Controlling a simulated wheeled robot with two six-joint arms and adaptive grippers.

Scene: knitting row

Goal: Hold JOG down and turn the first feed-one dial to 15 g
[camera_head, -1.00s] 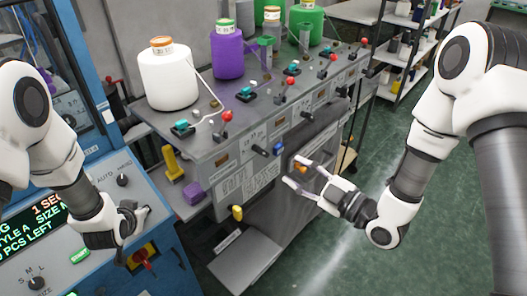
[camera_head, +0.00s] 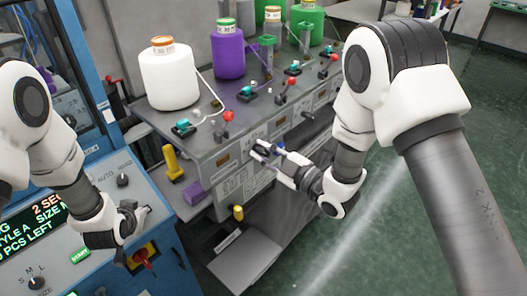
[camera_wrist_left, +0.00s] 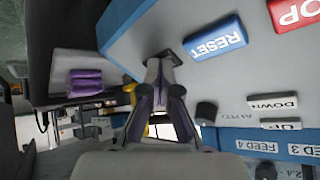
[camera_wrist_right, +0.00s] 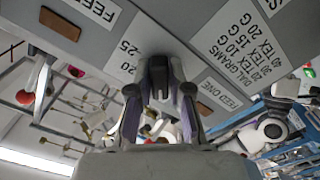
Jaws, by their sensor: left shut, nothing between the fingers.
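My left gripper (camera_head: 146,210) is shut low over the blue control panel (camera_head: 105,170). Its fingertips (camera_wrist_left: 163,70) meet the panel beside the blue RESET button (camera_wrist_left: 215,37). No JOG label shows; that spot is hidden by the fingers. My right gripper (camera_head: 264,154) is at the front face of the yarn-feed unit, its fingers around the black feed-one dial (camera_head: 261,149). In the right wrist view its fingertips (camera_wrist_right: 160,78) are close together below the 20 and 25 marks, beside the FEED ONE label (camera_wrist_right: 218,93); whether they grip is unclear. The dial's pointer is hidden.
A dial-grams plate (camera_wrist_right: 241,35) is beside the dial. White (camera_head: 170,80) and purple (camera_head: 228,55) yarn cones stand on the feed unit's top, with red-knobbed levers (camera_head: 228,116). A red STOP button (camera_wrist_left: 297,15) is near RESET. Green floor is clear at right.

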